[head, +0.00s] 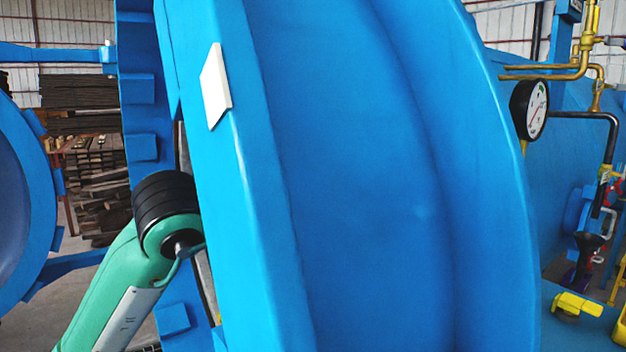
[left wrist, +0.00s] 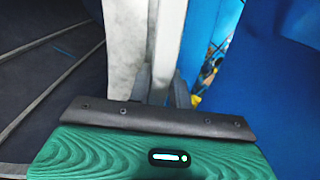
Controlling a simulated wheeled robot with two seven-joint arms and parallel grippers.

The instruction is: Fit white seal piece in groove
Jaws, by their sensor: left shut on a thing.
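In the left wrist view, the fingers of my left gripper (left wrist: 160,90) are shut on a pale white seal piece (left wrist: 168,42), which extends upward out of the frame. In the head view my green left arm comes in from the left, and its gripper is hidden behind the big blue rim (head: 252,220). A white flat piece (head: 215,86) shows at the upper left edge of that rim; I cannot tell whether it is part of the held piece. The groove cannot be made out in either view. My right gripper is not in view.
A pressure gauge (head: 530,108) and brass pipes (head: 560,72) stand at the right by a blue vessel. A yellow valve part (head: 577,304) is at lower right. Another round blue part (head: 25,200) is at the far left. Stacked boards (head: 95,185) stand in the background.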

